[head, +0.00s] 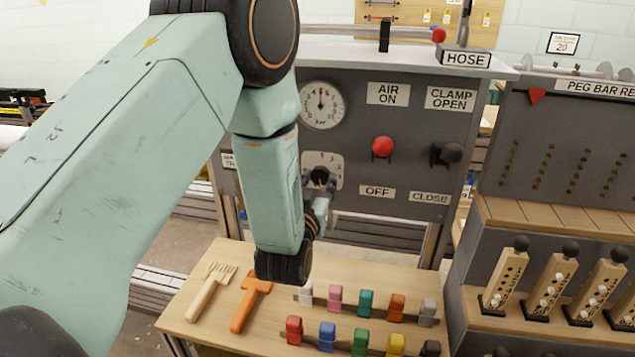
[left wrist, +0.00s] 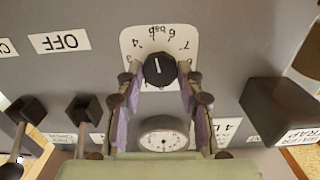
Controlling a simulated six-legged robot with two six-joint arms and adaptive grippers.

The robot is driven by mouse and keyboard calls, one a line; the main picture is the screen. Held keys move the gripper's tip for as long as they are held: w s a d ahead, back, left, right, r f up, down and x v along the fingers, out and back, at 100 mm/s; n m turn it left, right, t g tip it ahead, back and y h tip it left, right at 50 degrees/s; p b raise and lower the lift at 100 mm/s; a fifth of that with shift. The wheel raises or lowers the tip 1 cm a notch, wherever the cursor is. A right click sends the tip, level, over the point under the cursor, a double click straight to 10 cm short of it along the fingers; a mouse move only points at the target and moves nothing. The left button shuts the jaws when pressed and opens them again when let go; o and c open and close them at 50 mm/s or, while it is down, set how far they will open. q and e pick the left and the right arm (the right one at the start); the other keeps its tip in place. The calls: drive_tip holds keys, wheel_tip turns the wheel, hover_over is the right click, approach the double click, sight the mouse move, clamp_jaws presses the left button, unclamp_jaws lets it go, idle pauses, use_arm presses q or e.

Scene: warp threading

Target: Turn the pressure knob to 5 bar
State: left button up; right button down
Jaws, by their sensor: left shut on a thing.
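The black pressure knob (head: 319,175) sits on a white scale plate (head: 334,161) on the grey panel, below a round gauge (head: 321,105) whose red needle points about straight up. My left gripper (head: 319,186) reaches the knob from below and partly hides the plate. In the left wrist view, which is upside down, the knob (left wrist: 159,69) lies between the two fingers of my left gripper (left wrist: 160,77), which is shut on it. A white line on the knob points up in that picture, toward the printed unit. Small scale digits are hard to read. My right gripper is not in view.
A red-knobbed air lever (head: 382,147) and a black clamp lever (head: 447,154) stand right of the knob. A wooden table (head: 225,300) below holds a brush (head: 211,290), an orange-handled tool (head: 249,301) and several coloured clips. A peg rack (head: 560,150) stands at right.

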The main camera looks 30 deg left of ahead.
use_arm(q)
drive_tip(key=o, duration=1.2)
drive_tip(key=shift+c, duration=0.2)
drive_tip(key=v, duration=1.2)
drive_tip(key=shift+d+f, duration=0.1)
